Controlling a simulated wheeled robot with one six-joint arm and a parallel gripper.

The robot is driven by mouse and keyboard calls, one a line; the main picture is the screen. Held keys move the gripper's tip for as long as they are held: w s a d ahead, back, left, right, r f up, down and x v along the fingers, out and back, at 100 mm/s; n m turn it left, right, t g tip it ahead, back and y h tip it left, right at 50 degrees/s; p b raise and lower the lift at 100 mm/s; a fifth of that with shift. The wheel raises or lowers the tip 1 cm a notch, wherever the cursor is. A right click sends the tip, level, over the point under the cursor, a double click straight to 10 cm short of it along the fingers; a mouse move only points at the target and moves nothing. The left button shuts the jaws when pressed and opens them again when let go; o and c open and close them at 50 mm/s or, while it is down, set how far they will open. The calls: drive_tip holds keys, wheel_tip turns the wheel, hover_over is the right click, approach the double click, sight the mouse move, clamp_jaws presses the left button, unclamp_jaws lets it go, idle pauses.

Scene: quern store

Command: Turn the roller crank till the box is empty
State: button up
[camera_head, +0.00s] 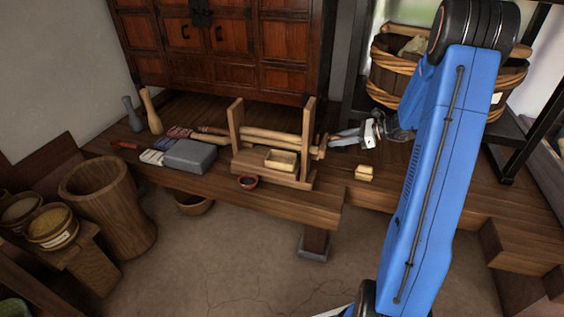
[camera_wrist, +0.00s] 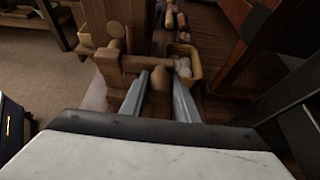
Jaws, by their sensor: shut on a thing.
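The wooden roller frame (camera_head: 237,135) stands on the bench with pale horizontal rollers (camera_head: 270,136) between two uprights. The crank (camera_head: 320,152) is at its right end. A small pale open box (camera_head: 281,166) sits low at the front of the frame; its contents are too small to make out. In the wrist view, a yellowish box (camera_wrist: 196,72) beside the frame holds whitish lumps; I cannot tell if it is the same box. My gripper (camera_wrist: 159,90) is shut on the rounded wooden crank handle (camera_wrist: 158,79), which lies between its fingers; it also shows in the head view (camera_head: 333,140).
A dark cabinet (camera_head: 225,74) stands behind. A large wooden tub (camera_head: 102,205) is at left, and bound baskets (camera_head: 388,77) are at right.

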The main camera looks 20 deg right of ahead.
drive_tip(key=shift+a+f, duration=0.3)
drive_tip(key=shift+f, duration=0.35)
drive_tip(key=o, duration=0.7)
drive_tip(key=shift+o, duration=0.2)
drive_tip(key=shift+o, duration=0.9)
drive_tip(key=shift+s+d+r, duration=0.3)
drive_tip(key=shift+d+r, duration=0.1)
drive_tip(key=shift+d, duration=0.05)
drive_tip(key=shift+v, duration=2.9)
drive_tip(key=shift+d+f, duration=0.1)
drive_tip(key=shift+d, duration=0.05)
